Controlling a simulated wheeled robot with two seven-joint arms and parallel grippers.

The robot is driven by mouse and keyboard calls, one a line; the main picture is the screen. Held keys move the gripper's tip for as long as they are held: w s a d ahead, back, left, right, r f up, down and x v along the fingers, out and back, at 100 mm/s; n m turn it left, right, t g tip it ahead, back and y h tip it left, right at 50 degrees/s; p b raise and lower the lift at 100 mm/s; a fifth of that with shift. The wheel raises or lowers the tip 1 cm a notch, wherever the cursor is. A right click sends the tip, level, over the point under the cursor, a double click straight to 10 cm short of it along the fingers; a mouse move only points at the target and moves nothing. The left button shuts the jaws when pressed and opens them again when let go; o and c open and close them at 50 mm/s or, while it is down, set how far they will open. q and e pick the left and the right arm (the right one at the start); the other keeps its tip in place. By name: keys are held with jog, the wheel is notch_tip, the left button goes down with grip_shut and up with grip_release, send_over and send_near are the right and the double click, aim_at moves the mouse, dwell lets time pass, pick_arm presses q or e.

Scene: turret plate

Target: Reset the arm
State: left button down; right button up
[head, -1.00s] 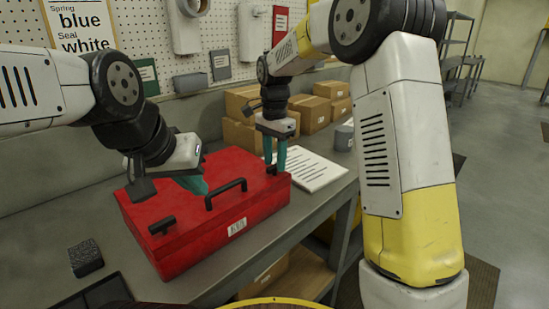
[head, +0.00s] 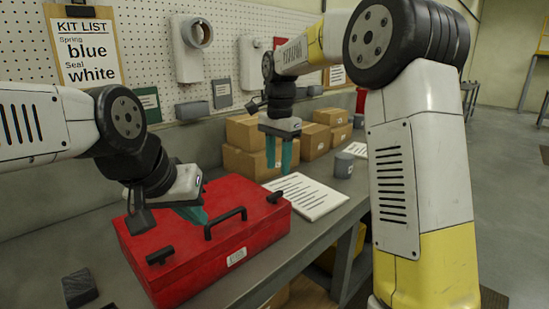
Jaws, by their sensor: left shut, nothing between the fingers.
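A red toolbox (head: 190,263) with its lid shut stands on the grey workbench. It has a black handle (head: 226,222) on top and black latches at its left (head: 160,256) and right (head: 275,197). My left gripper (head: 200,217) is low over the lid, left of the handle, with its teal fingers shut and nothing in them. Whether it touches the lid I cannot tell. My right gripper (head: 279,170) hangs above the right end of the toolbox, fingers pointing down and apart, with nothing between them.
White papers (head: 306,196) lie right of the toolbox. Cardboard boxes (head: 245,163) and a grey cup (head: 343,165) stand at the back. A dark block (head: 79,288) lies at the bench's left. A kit list (head: 88,52) hangs on the pegboard, reading spring blue, seal white.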

jog(key=s+d+r+n+t+y, duration=0.1)
jog(key=s+d+r+n+t, duration=0.1)
jog(key=s+d+r+n, duration=0.3)
jog(key=s+d+f+n+t, duration=0.2)
jog(key=s+d, duration=0.2)
jog(key=s, duration=0.5)
jog(key=s+d+f+n+t+y, duration=0.1)
jog(key=s+d+f+n+t, duration=0.1)
jog(key=s, duration=0.8)
jog(key=shift+s+d+f, duration=0.25)
jog(key=shift+d+f, duration=0.3)
jog(key=shift+d, duration=0.55)
